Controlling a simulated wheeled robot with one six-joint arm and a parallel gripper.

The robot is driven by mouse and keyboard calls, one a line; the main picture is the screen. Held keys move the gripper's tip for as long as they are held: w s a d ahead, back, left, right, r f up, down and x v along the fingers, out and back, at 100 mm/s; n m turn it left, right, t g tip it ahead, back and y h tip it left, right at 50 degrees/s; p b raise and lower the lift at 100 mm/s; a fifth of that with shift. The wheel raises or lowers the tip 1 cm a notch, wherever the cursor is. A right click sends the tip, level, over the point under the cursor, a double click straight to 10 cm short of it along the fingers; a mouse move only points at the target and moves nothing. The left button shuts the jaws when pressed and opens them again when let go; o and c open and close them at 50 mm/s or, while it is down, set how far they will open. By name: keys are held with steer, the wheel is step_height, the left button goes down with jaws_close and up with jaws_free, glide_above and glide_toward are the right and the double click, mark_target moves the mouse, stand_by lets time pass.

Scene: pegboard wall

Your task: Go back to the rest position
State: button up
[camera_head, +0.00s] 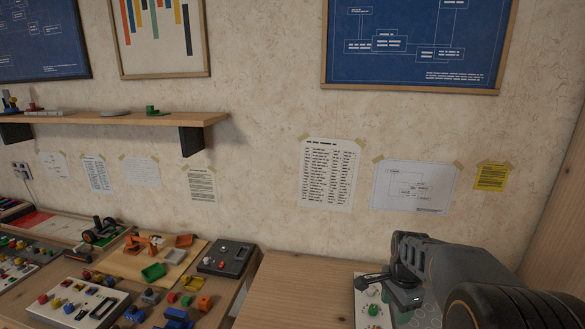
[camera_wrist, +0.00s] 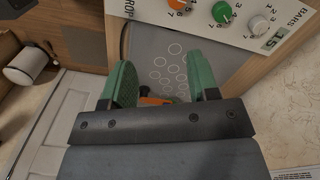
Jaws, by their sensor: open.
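My gripper (camera_wrist: 164,78) shows in the wrist view with its two green fingers spread apart. An orange thing (camera_wrist: 156,100) shows low between the fingers, partly hidden behind the gripper's dark body; I cannot tell if it touches them. In the head view my arm reaches in from the lower right, over a white knob panel (camera_head: 364,296) on the right-hand wooden table (camera_head: 290,290). The fingertips are hard to make out there.
The wrist view shows a panel with orange, green (camera_wrist: 222,12) and white knobs, a grey circle-marked surface (camera_wrist: 165,50) and a white mug (camera_wrist: 26,65). At left, a crowded bench holds a dark box (camera_head: 228,258), below a shelf (camera_head: 120,119). The right-hand table's left part is bare.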

steer(key=s+a+r+n+t+p, duration=0.1)
steer(key=s+a+r+n+p, duration=0.1)
steer(key=s+a+r+n, duration=0.2)
steer(key=s+a+r+n+t+p, duration=0.2)
steer(key=s+a+r+n, duration=0.2)
steer(key=s+n, duration=0.6)
steer(key=shift+s+a+r+n+t, duration=0.15)
steer(key=shift+a+r+n+t, duration=0.15)
steer(key=shift+a+n, duration=0.4)
steer(key=shift+d, duration=0.15)
stand_by(0.5)
